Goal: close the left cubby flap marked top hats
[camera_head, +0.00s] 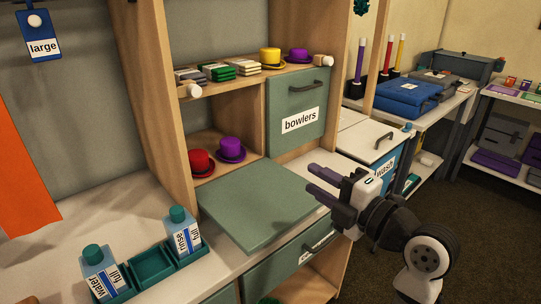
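The left cubby is open and its green flap (258,203) lies folded down, nearly flat, in front of it. No "top hats" label shows on the face turned up; the other face is hidden. Inside the cubby stand a red hat (201,162) and a purple hat (232,149). The right cubby flap (297,106), marked "bowlers", is shut. My gripper (309,181) is to the right of the lowered flap, near its right edge, with its fingers pointing left. The two fingers are apart with nothing visible between them. Whether it touches the flap I cannot tell.
A teal tray (154,266) with a water bottle (103,272) and a rinse bottle (184,231) stands just left of the flap. A drawer (285,264) is below it. Yellow and purple hats sit on the shelf above.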

